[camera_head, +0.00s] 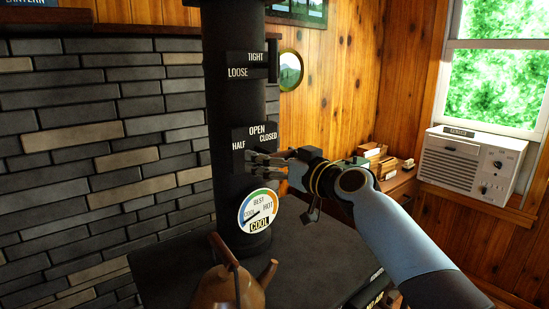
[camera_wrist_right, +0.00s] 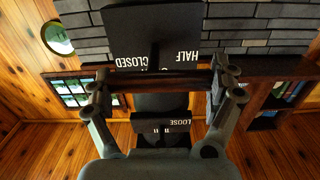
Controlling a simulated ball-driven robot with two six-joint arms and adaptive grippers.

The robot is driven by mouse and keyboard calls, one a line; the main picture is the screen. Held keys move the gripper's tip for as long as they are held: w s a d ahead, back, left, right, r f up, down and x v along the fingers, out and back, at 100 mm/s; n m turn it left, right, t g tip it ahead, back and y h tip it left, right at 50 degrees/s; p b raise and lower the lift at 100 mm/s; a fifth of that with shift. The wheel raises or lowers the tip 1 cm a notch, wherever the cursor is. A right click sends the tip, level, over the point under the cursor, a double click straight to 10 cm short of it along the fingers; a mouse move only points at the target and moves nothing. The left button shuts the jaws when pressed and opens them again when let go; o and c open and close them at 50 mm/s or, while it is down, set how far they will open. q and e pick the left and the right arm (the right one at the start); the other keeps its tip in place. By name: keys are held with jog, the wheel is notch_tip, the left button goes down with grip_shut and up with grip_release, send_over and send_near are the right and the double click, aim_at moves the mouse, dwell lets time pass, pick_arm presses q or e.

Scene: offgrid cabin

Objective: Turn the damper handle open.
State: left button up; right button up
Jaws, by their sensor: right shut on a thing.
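The damper plate (camera_head: 239,160) is a dark panel on the black stovepipe (camera_head: 222,100), with the words OPEN, HALF and CLOSED. My right gripper (camera_head: 254,158) is at its lower front, and its fingers hide most of the handle in the head view. In the wrist view, which is upside down, the damper handle (camera_wrist_right: 158,84) is a dark reddish-brown bar with a stem toward the plate (camera_wrist_right: 185,20). My right gripper (camera_wrist_right: 158,88) is shut on this bar, one finger at each end. The bar partly covers the lettering. My left gripper is not in view.
A round gauge (camera_head: 259,204) with its needle toward COOL sits below the plate. A brown kettle (camera_head: 234,288) stands on the dark stove top (camera_head: 310,255). Another plate, marked TIGHT and LOOSE (camera_head: 247,66), is higher on the pipe. A brick wall (camera_head: 100,150) is at left.

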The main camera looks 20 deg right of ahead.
jog(key=m, duration=0.3)
jog(key=shift+r+m, duration=0.15)
jog(key=shift+m, duration=0.25)
jog(key=m, duration=0.4)
jog(key=shift+w+d+r+m, duration=0.1)
jog(key=shift+d+r+m, duration=0.1)
jog(key=shift+m, duration=0.1)
jog(key=m+p, duration=0.1)
jog(key=m, duration=0.3)
jog(key=shift+d, duration=0.1)
jog(key=m+p, duration=0.1)
jog(key=m, duration=0.4)
jog(key=shift+w+d, duration=0.1)
jog(key=shift+d, duration=0.05)
jog(key=shift+m, duration=0.3)
jog(key=o, duration=0.9)
jog(key=shift+f, duration=0.1)
jog(key=shift+c, duration=0.2)
